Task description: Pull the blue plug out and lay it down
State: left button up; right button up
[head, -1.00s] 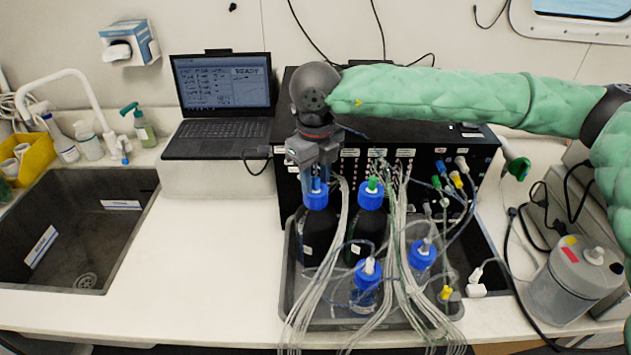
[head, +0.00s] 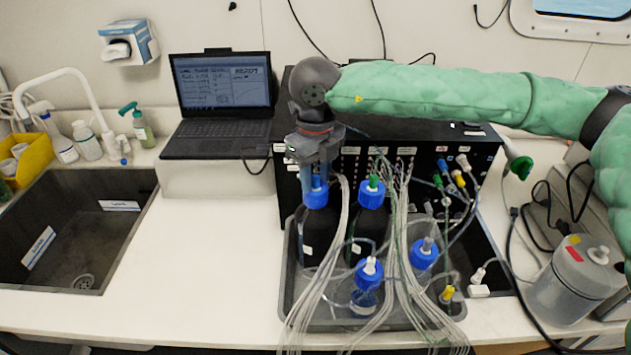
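A blue plug (head: 316,183) stands upright in the blue cap (head: 316,199) of the left dark bottle (head: 313,235). My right gripper (head: 316,178) points down from above, with its fingers on either side of the blue plug. The fingers partly hide the plug, and I cannot tell whether they press on it or stand slightly apart. The plug still sits at the cap. My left gripper is not in view.
A second dark bottle (head: 370,228) with a green plug (head: 374,183) stands close to the right. Two smaller blue-capped bottles and many thin tubes crowd the grey tray (head: 290,300). Bare white counter (head: 215,250) lies between tray and sink (head: 115,245).

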jog(key=shift+b, duration=0.7)
dwell(0.6)
grip_shut()
jog(key=shift+r, duration=0.25)
jog(key=shift+r+b, duration=0.5)
jog(key=shift+r, duration=2.25)
